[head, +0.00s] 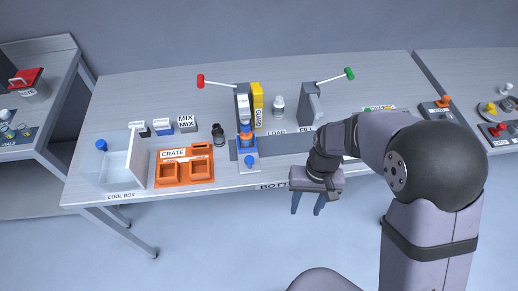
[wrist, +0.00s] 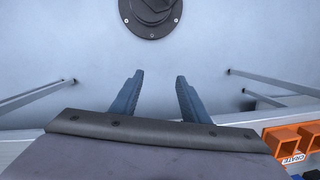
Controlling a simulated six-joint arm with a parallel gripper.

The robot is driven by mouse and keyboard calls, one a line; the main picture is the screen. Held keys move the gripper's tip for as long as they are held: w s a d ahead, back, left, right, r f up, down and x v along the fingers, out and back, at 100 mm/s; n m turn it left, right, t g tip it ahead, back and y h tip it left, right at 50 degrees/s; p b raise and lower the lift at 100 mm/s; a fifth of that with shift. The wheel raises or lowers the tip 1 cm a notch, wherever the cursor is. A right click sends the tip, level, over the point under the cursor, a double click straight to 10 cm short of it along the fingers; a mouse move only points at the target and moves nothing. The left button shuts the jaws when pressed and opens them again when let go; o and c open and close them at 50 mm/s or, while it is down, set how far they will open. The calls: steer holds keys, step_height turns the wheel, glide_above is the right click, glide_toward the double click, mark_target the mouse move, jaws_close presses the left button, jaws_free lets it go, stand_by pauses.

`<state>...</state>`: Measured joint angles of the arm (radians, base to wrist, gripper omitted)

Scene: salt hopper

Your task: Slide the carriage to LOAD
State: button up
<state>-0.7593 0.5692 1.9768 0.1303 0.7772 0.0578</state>
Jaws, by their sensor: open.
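The carriage (head: 249,168) is a pale plate with a blue knob at its front, at the left end of a dark rail (head: 285,145). It stands under the press with the red-tipped lever, left of the LOAD label (head: 277,133). A blue and orange piece (head: 245,139) stands at the carriage's back; I cannot tell whether it rests on it. My gripper (head: 306,209) is open and empty, pointing down, in front of the table's front edge and right of the carriage. In the wrist view its two fingers (wrist: 160,84) are apart with only floor between them.
An orange crate (head: 205,168) and a white cool box (head: 92,168) stand at left. A dark jar (head: 218,133) is left of the press. A yellow guard (head: 257,100), a white bottle (head: 279,104) and a green-tipped lever (head: 349,73) stand behind the rail.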

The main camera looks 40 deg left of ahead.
mark_target(250, 159)
steer(key=w+a+r+m, duration=0.1)
steer(key=a, duration=0.3)
steer(key=w+a+r+m+y, duration=0.1)
steer(key=w+a+m, duration=0.1)
steer(key=a, duration=0.2)
steer(key=w+a+r+m+y, duration=0.1)
steer(key=a, duration=0.4)
steer(key=shift+w+a, duration=0.1)
steer(key=shift+w, duration=0.25)
steer(key=a+r+m+g+y, duration=0.1)
steer(key=a+r+m, duration=0.4)
steer(key=m, duration=0.6)
step_height(250, 159, up, 2)
steer(key=shift+a+r+m+y, duration=0.2)
steer(key=shift+a+m+y, duration=0.05)
steer(key=shift+m+y, duration=0.15)
steer(key=shift+f, duration=0.1)
steer(key=shift+p+x, duration=1.3)
steer(key=shift+x, duration=2.35)
